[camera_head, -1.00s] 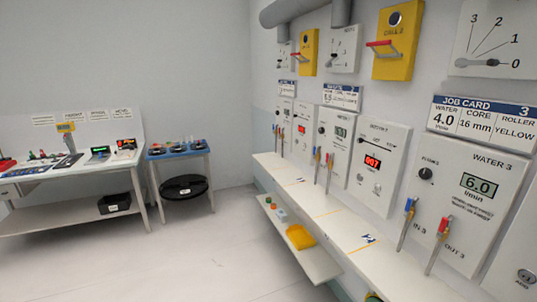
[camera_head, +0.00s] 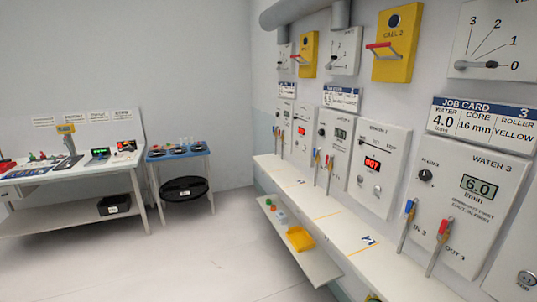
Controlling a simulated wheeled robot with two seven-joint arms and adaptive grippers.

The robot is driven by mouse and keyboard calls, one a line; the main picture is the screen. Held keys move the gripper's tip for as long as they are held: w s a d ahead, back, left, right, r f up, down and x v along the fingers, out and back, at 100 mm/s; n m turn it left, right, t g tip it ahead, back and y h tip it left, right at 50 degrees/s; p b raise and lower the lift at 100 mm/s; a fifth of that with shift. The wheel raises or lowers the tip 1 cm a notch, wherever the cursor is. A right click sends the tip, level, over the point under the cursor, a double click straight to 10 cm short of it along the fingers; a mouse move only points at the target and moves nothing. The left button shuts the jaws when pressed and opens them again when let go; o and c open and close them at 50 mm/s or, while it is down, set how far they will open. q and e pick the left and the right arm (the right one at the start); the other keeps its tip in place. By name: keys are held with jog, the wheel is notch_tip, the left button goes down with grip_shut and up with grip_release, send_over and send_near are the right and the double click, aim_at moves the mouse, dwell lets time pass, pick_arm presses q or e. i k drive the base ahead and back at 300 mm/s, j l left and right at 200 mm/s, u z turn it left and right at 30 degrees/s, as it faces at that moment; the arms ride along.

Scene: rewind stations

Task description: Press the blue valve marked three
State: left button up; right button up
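The blue-handled valve (camera_head: 407,225) stands at the right, in front of the white WATER 3 panel (camera_head: 480,195). Its blue tip is up and the label IN 3 is beside it. A red-tipped valve (camera_head: 438,245) stands to its right, by the label OUT 3. The panel's display (camera_head: 479,187) reads 6.0 l/min. Neither of my grippers is in view, and nothing touches the blue valve.
A long white ledge (camera_head: 325,215) runs below the panels, with a lower shelf (camera_head: 318,268) holding a yellow tray (camera_head: 300,238). Other blue and red valves (camera_head: 317,158) stand farther back. A workbench (camera_head: 75,178) and a blue-topped table (camera_head: 178,153) are at the left. The floor (camera_head: 200,260) between is clear.

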aim_at(409, 202)
jog(key=z, duration=1.3)
jog(key=i+j, duration=0.25)
jog(key=i, duration=0.2)
